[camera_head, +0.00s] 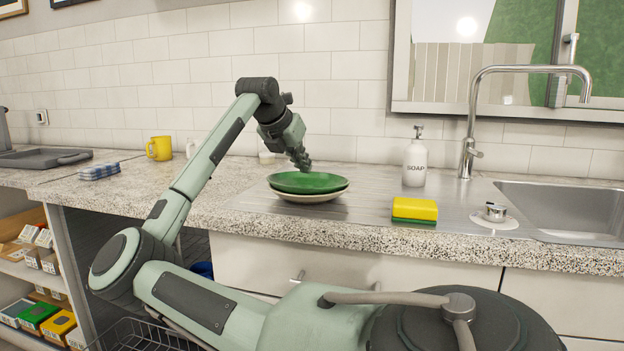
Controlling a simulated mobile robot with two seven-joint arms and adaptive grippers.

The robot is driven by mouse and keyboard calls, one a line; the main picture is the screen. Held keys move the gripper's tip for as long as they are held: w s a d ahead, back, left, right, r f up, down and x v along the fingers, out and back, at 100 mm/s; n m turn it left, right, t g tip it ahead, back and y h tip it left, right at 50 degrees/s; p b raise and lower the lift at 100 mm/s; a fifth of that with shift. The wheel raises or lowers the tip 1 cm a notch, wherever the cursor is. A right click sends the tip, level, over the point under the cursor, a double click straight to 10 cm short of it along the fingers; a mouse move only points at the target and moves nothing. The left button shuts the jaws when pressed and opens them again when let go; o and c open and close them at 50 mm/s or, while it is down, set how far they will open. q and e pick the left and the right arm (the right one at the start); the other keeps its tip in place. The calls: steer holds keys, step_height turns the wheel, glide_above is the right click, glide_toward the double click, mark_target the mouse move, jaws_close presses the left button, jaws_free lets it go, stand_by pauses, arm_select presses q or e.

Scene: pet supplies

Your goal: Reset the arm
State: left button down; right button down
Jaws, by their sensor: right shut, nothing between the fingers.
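My right arm reaches up from the bottom of the head view and bends over the counter. My right gripper (304,164) points down and is shut and empty. Its tips are at the far side of a green plate (308,182) in the picture, and I cannot tell whether they touch it. The green plate lies on a pale plate (309,197) on the ribbed drainboard. My left gripper is not in view.
A soap bottle (414,160), a yellow and green sponge (414,209), a tap (470,130) and a sink (575,210) are to the right. A yellow mug (159,148) and a folded checked cloth (99,171) are to the left. The tiled wall (340,95) stands behind.

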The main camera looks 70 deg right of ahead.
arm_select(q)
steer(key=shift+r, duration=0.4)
arm_select(e)
steer(key=shift+v, duration=1.6)
